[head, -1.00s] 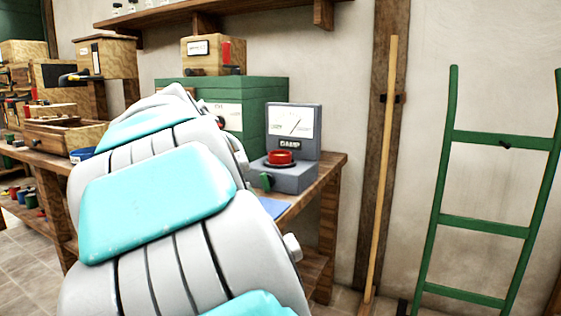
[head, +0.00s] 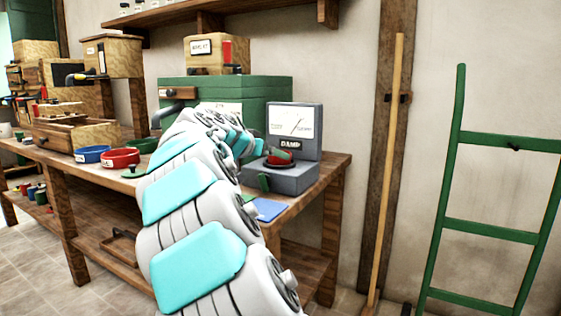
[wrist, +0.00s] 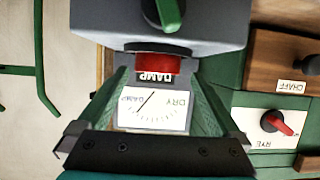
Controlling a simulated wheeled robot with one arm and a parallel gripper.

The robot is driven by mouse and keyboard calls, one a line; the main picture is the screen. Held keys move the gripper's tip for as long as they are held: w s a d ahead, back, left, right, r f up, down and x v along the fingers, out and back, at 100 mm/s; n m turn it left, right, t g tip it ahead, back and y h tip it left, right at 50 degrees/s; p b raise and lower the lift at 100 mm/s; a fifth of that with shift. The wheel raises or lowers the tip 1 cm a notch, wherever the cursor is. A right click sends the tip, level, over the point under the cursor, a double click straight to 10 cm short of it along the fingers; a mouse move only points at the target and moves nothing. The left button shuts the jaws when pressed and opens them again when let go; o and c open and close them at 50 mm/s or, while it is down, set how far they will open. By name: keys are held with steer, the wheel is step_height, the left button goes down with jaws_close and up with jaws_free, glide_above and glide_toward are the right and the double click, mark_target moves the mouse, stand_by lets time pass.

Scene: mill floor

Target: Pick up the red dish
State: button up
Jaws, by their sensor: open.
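A small red dish (head: 276,161) sits on the grey meter (head: 293,178) marked DAMP, at the right end of the bench. In the wrist view the red dish (wrist: 157,64) shows between the tips of my gripper (wrist: 158,75), with a dark rim at its meter side. My gripper is open, its green fingers at either side of the dish; I cannot tell whether they touch it. In the head view my gripper (head: 268,150) is at the meter and partly covers the dish. A larger red bowl (head: 120,159) with a label stands on the bench to the left.
A blue bowl (head: 92,154) and a green bowl (head: 146,145) flank the red bowl. Green cabinet (head: 262,93) stands behind the meter. A blue card (head: 269,209) lies at the bench's front edge. A pole (head: 388,170) and green ladder (head: 490,232) lean right.

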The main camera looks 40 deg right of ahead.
steer(key=x, duration=0.4)
steer(key=shift+s+d+p, duration=0.1)
steer(key=shift+d+p, duration=0.2)
steer(key=shift+d, duration=0.1)
steer(key=shift+c, duration=0.2)
steer(key=c, duration=1.3)
steer(key=shift+r, duration=0.15)
